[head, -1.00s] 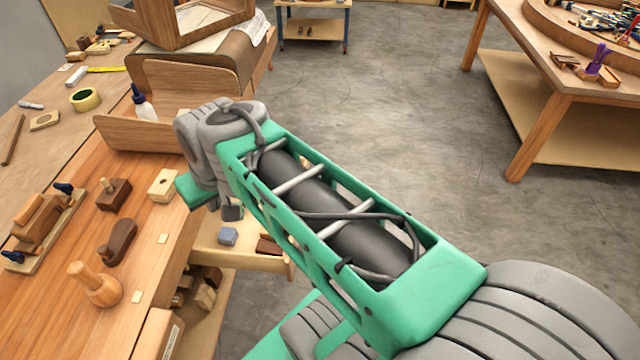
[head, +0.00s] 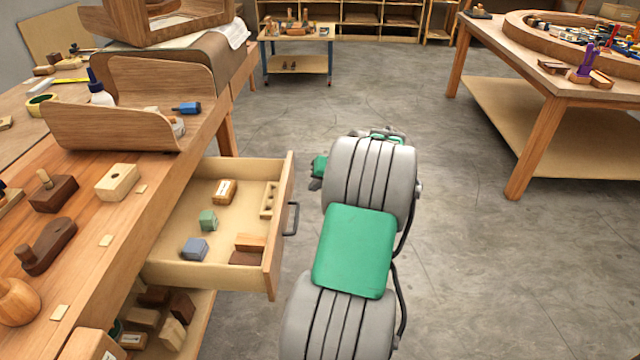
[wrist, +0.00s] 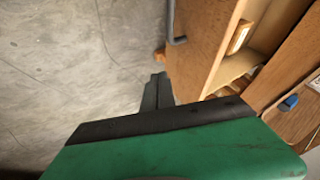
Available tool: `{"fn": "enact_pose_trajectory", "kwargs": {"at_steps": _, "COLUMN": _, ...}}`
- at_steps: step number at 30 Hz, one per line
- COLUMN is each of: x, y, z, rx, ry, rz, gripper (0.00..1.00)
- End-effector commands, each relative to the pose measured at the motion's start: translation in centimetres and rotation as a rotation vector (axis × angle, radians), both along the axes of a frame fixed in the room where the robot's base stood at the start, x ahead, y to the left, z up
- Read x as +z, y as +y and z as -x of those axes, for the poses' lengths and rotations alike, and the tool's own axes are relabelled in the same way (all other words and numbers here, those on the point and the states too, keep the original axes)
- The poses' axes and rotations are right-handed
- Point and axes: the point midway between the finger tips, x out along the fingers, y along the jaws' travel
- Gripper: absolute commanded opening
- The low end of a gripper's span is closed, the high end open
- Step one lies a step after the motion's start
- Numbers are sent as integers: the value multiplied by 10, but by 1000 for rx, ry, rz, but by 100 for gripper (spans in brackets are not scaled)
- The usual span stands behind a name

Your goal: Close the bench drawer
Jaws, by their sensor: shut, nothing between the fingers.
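The bench drawer (head: 219,262) is pulled out from the bench on its right side. Its front panel (head: 280,225) faces right and carries a dark metal handle (head: 291,218). Blocks lie inside it. My arm stands to the right of the drawer front, and part of my green gripper shows at its left edge in the head view. In the wrist view my gripper's dark fingers (wrist: 158,92) are together and empty, beside the drawer front (wrist: 192,50) and below the handle (wrist: 176,25) in the picture. I see no clear contact.
The wooden workbench (head: 120,205) with planes and blocks on top fills the left. A shelf of offcuts (head: 155,318) lies under the drawer. Another table (head: 545,85) stands at the right. The grey floor between them is open.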

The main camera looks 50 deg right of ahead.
Motion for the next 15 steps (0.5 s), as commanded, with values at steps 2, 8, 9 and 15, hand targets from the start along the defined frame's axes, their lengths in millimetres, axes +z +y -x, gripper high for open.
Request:
{"fn": "enact_pose_trajectory", "kwargs": {"at_steps": 2, "x": -17, "y": 1, "z": -11, "rx": 3, "ry": 3, "rz": -3, "gripper": 0}}
{"fn": "enact_pose_trajectory", "kwargs": {"at_steps": 8, "x": -29, "y": 13, "z": -39, "rx": 5, "ry": 0, "rz": 2, "gripper": 0}}
{"fn": "enact_pose_trajectory", "kwargs": {"at_steps": 9, "x": -29, "y": 17, "z": -43, "rx": 5, "ry": 0, "rz": 2, "gripper": 0}}
{"fn": "enact_pose_trajectory", "kwargs": {"at_steps": 15, "x": -29, "y": 25, "z": -53, "rx": 1, "ry": 1, "rz": 1, "gripper": 0}}
